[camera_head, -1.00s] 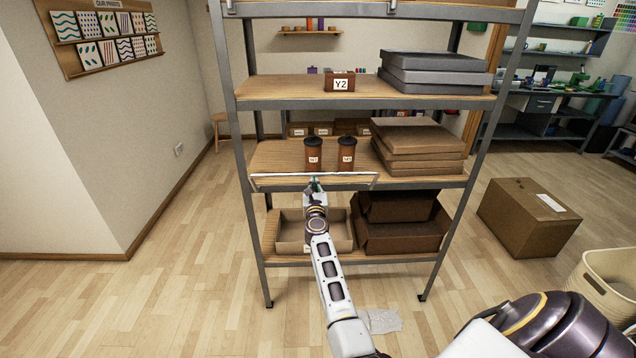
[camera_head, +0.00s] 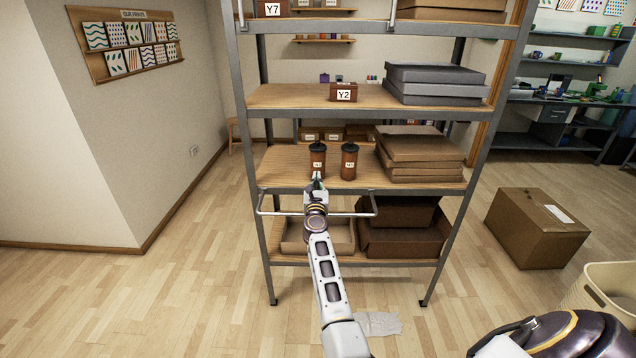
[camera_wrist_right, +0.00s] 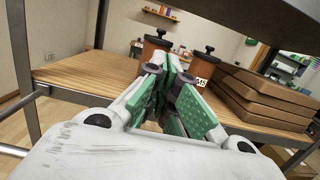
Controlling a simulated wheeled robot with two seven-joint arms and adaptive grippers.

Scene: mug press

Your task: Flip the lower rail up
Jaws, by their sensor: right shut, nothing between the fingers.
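The lower rail (camera_head: 283,213) is a thin pale bar on the front of the middle shelf. It hangs below the shelf's front edge, with its two end arms sloping down from the edge. My right gripper (camera_head: 317,181) is above the bar, at the shelf's front edge before the two brown tumblers. In the right wrist view its green-padded fingers (camera_wrist_right: 173,100) are shut and empty, pointing at the tumblers. My right forearm crosses in front of the bar and hides part of it. My left gripper is out of view.
The left tumbler (camera_head: 317,160) and right tumbler (camera_head: 349,161) stand on the middle shelf (camera_head: 280,170). Flat brown boxes (camera_head: 420,148) are stacked to their right. Open cartons (camera_head: 403,241) fill the bottom shelf. The steel posts (camera_head: 263,235) bound the rack. Floor at left is clear.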

